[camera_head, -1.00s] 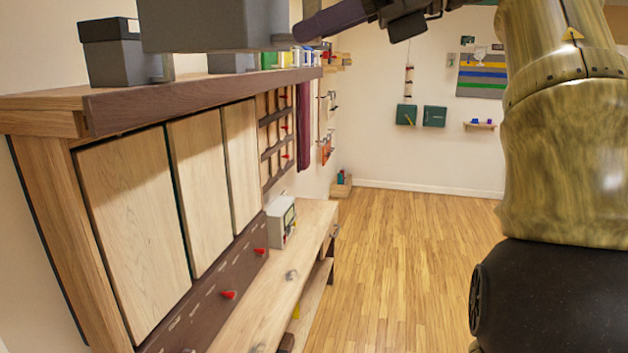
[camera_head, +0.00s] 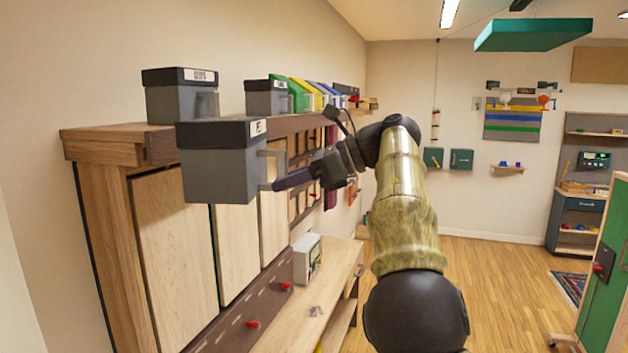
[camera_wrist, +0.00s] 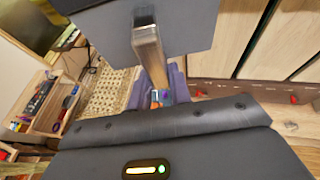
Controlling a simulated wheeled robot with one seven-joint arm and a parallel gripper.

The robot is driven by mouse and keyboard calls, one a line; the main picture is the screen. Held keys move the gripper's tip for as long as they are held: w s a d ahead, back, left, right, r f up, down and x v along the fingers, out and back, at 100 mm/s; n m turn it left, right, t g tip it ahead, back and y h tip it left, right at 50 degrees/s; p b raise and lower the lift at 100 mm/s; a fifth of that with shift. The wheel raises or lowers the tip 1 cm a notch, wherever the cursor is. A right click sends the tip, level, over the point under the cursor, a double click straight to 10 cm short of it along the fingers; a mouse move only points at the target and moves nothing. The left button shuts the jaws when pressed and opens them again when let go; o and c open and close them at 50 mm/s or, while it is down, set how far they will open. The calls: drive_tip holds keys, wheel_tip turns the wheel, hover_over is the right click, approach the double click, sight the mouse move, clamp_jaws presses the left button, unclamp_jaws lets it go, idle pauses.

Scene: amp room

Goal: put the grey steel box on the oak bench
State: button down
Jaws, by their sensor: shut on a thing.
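The grey steel box (camera_head: 222,175) has a dark lid and a small white label, and hangs level in the air in front of the wall cabinet's top. My gripper (camera_head: 277,183) is shut on the box's side handle (camera_head: 272,154). In the wrist view the box (camera_wrist: 182,22) fills the top, and its metal handle (camera_wrist: 149,50) runs down between my purple fingers (camera_wrist: 160,88). The oak bench (camera_head: 334,315) runs along the left wall, below and beyond the box. The bench's near end is out of view.
A white meter (camera_head: 307,259) and small metal pieces (camera_head: 316,311) are on the bench. Similar grey boxes (camera_head: 180,101) (camera_head: 267,101) stand on the cabinet top (camera_head: 105,140). Red knobs (camera_head: 253,324) stick out above the bench. Open floor (camera_head: 480,270) lies to the right.

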drive_tip(key=w+a+f+m+t+h, duration=0.1)
drive_tip(key=w+a+f+m+t, duration=0.2)
drive_tip(key=f, duration=0.9)
drive_tip(key=w+a+f+b, duration=0.1)
drive_tip(key=w+a+f, duration=0.4)
drive_tip(key=f, duration=0.8)
drive_tip(key=w+a+f+m+t+h, duration=0.15)
drive_tip(key=w+f, duration=0.35)
drive_tip(key=f, duration=0.7)
drive_tip(key=s+d+f+m+t+h+b, duration=0.1)
drive_tip(key=s+d+f+m+t+h, duration=0.15)
drive_tip(key=f, duration=0.85)
drive_tip(key=s+d+f+m+t+h, duration=0.1)
drive_tip(key=f+m+t, duration=0.15)
drive_tip(key=f, duration=0.75)
drive_tip(key=s+d+f+m+t+h+b, duration=0.1)
drive_tip(key=s+d+f+m+h, duration=0.6)
drive_tip(key=s+d+f, duration=1.2)
drive_tip(key=d+f+t, duration=0.1)
drive_tip(key=d+f, duration=0.1)
drive_tip(key=d, duration=0.1)
drive_tip(key=shift+d, duration=0.3)
drive_tip(key=shift+d+t, duration=0.1)
drive_tip(key=shift+t, duration=0.15)
